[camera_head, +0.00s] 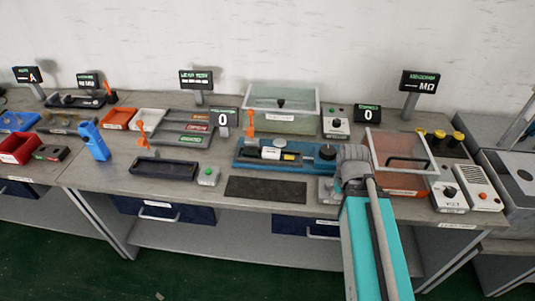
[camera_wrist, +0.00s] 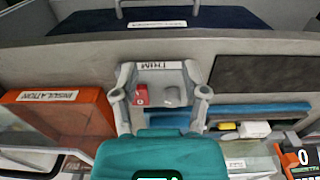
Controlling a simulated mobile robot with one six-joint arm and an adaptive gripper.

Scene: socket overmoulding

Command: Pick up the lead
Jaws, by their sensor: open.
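No lead can be made out with certainty in either view. My gripper (camera_head: 352,165) is at the end of my teal arm, over the front of the bench right of the blue fixture. In the wrist view my gripper (camera_wrist: 160,96) has its two grey fingers apart. Between and beyond them is a small grey station labelled TRIM (camera_wrist: 153,66), with a red block (camera_wrist: 141,94) and a grey rounded piece (camera_wrist: 173,96). The station (camera_head: 327,190) is partly hidden by my arm in the head view. I see nothing held.
The blue fixture (camera_head: 250,163) carries white and yellow parts. A dark mat (camera_head: 265,190) lies in front of it. An orange bin labelled INSULATION (camera_wrist: 62,108) stands beside my gripper. A clear-lidded box (camera_head: 282,122) and a three-slot rack (camera_head: 185,127) stand further back.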

